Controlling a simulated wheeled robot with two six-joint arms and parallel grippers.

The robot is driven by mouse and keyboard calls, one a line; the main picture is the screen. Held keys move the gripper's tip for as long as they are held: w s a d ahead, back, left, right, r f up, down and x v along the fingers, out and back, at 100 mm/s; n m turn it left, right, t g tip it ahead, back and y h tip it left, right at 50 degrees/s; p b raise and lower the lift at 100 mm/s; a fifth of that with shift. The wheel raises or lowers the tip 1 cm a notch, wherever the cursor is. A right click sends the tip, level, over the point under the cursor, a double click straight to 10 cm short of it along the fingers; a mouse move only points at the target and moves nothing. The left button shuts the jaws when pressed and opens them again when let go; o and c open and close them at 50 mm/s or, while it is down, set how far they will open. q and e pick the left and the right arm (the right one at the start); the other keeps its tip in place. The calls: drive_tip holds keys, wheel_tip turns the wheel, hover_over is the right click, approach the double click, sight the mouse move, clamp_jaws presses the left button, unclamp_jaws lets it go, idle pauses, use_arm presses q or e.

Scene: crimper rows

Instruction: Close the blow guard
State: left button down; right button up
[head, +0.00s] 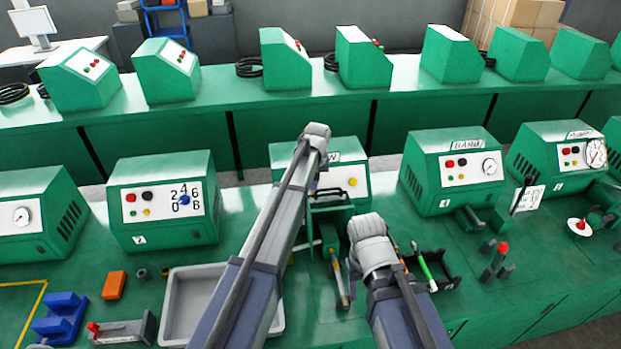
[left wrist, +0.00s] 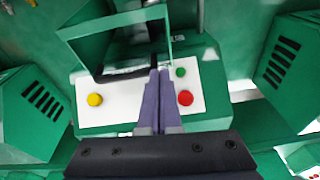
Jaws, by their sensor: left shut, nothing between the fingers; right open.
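The blow guard is a green open frame with a dark handle, standing out in front of the middle machine's white panel in the left wrist view (left wrist: 115,22). It also shows in the head view (head: 333,208), partly behind my left arm. My left gripper's fingers (left wrist: 160,88) are shut and empty, with their tips close to the dark handle; I cannot tell whether they touch. In the head view my left arm hides much of the middle machine (head: 345,175). My right gripper (head: 374,245) is low over the bench, right of the guard; its open fingers are mostly hidden by its wrist.
Green machines stand on both sides, one with a dial (head: 160,205) and one with a gauge (head: 455,175). A grey tray (head: 185,300), an orange block (head: 115,286) and blue blocks (head: 60,318) are left. A black holder with a green tool (head: 427,270) is beside my right gripper.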

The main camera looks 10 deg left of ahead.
use_arm(q)
drive_tip(key=w+a+r+n+p, duration=0.1)
drive_tip(key=w+a+r, duration=0.1)
drive_tip(key=w, duration=0.3)
drive_tip(key=shift+w+a+r, duration=0.15)
drive_tip(key=shift+w+a, duration=0.1)
drive_tip(key=shift+w, duration=0.05)
use_arm(e)
wheel_tip(320, 180, up, 2)
drive_tip(key=shift+r, duration=0.15)
use_arm(q)
drive_tip(key=f+b, duration=0.3)
drive_tip(key=w+f+b, duration=0.1)
drive_tip(key=f+b, duration=0.2)
drive_tip(key=f, duration=0.1)
drive_tip(key=w+f+b, duration=0.1)
drive_tip(key=f+b, duration=0.2)
drive_tip(key=b, duration=0.1)
drive_tip(key=shift+a+f, duration=0.2)
drive_tip(key=shift+a, duration=0.05)
drive_tip(key=s, duration=0.2)
drive_tip(key=s+d+r+p, duration=0.1)
drive_tip(key=s, duration=0.1)
drive_tip(key=shift+d+r, duration=0.1)
use_arm(e)
wheel_tip(320, 180, down, 9)
